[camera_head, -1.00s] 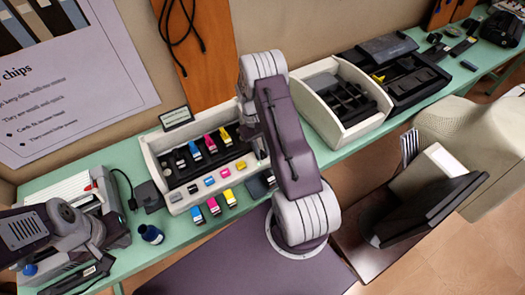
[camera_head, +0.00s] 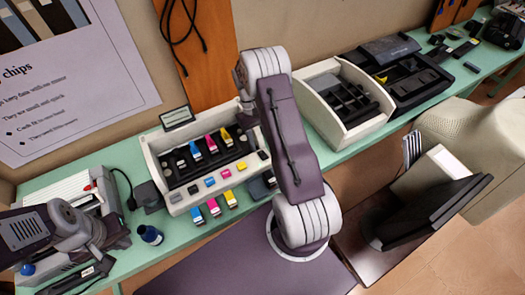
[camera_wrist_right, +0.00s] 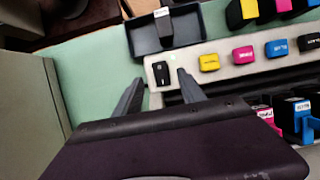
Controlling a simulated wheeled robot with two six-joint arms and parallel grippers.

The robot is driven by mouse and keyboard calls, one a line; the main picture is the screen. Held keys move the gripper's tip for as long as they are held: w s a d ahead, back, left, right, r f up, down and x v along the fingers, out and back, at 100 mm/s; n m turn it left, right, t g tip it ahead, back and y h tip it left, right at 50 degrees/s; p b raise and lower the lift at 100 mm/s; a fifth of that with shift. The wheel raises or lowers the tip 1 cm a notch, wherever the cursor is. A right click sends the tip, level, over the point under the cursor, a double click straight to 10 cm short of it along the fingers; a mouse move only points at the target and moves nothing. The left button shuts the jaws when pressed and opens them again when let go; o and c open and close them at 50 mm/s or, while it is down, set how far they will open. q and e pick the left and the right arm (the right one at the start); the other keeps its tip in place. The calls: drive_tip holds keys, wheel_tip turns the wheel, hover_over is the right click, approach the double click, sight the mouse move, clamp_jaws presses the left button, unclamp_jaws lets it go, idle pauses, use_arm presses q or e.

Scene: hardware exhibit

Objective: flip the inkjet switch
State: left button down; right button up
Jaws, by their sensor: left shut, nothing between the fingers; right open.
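The inkjet exhibit is a cream box (camera_head: 152,160) with colored cartridges, on the green table. A small black switch (camera_wrist_right: 160,73) sits at the end of its front ledge, beside the yellow cap (camera_wrist_right: 209,62). The switch also shows in the head view (camera_head: 263,155), just left of my right arm. My right gripper (camera_wrist_right: 159,84) is open, its two fingertips on either side of the switch in the wrist view; contact cannot be told. My left gripper (camera_head: 82,277) is shut and empty at the lower left, away from the exhibit.
Several cartridges (camera_head: 213,207) stand in front of the box, near a black tray (camera_wrist_right: 130,35). A dark blue bottle (camera_head: 151,234) stands to the left. Another cream box (camera_head: 322,68) and a black tray (camera_head: 415,85) lie to the right. A monitor (camera_head: 435,210) stands at the right.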

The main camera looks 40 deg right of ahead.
drive_tip(key=shift+v, duration=2.2)
drive_tip(key=s+a+r+n+t, duration=0.2)
drive_tip(key=a+r, duration=0.7)
drive_tip(key=r, duration=0.1)
drive_tip(key=s+a+f+m+t, duration=0.1)
drive_tip(key=s+a+f+t, duration=0.2)
drive_tip(key=s, duration=0.7)
drive_tip(key=shift+a+f+t, duration=0.4)
drive_tip(key=shift+a+f, duration=0.45)
drive_tip(key=shift+a, duration=0.25)
